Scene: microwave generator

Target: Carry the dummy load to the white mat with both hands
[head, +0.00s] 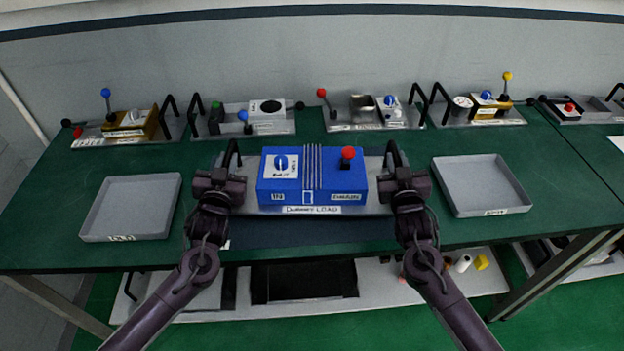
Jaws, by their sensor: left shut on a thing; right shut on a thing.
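The dummy load (312,180) is a blue box with a blue knob, a red knob and a "DUMMY LOAD" label on its grey base plate (376,168). It is level at the middle front of the green bench, with a black handle at each end. My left gripper (222,182) is shut at its left handle (231,153). My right gripper (402,182) is shut at its right handle (395,153). I cannot tell whether the plate clears the surface. A white patch, possibly the white mat (618,143), shows partly at the right edge.
A dark mat (305,235) lies under the load's front. Grey trays stand to the left (130,205) and right (482,185). Several handled modules line the back, including a gold one (137,124). Another module (590,110) stands at the far right. A shelf (390,285) is below.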

